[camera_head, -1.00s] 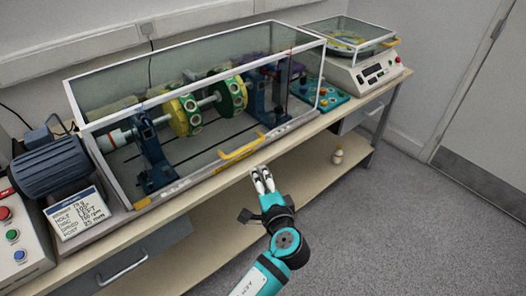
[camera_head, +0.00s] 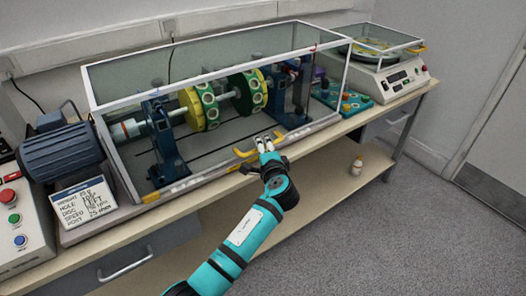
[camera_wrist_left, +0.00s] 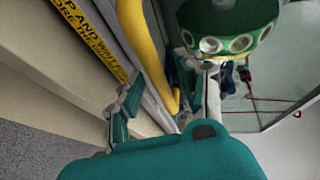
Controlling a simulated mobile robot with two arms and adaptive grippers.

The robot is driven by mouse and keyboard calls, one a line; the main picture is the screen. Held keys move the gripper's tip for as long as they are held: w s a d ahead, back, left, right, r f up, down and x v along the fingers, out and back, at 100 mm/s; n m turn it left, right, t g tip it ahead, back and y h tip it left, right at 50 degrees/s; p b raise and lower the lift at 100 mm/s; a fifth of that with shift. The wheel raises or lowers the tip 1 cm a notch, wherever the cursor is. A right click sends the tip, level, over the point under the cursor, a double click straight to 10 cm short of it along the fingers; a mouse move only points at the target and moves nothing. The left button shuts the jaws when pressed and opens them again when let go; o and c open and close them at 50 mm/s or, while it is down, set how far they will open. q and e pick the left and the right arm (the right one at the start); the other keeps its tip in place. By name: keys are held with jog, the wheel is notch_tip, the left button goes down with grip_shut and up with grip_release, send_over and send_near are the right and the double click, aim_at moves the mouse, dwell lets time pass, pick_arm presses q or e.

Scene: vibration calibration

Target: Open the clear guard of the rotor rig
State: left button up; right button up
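The clear guard (camera_head: 130,80) is a glass box with a pale frame, sitting closed over the rotor rig on the bench. Inside are green and yellow discs (camera_head: 247,92) on a shaft between blue stands (camera_head: 163,140). A yellow handle (camera_head: 244,153) is on the guard's lower front edge. My left gripper (camera_head: 264,143) is at the handle's middle and covers part of it. In the left wrist view, the handle (camera_wrist_left: 143,45) runs down towards the gap between the spread fingers (camera_wrist_left: 167,104). Contact cannot be told. My right gripper is in no view.

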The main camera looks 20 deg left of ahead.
pick_arm(q)
grip_shut()
dwell(0.3)
dwell(0.3)
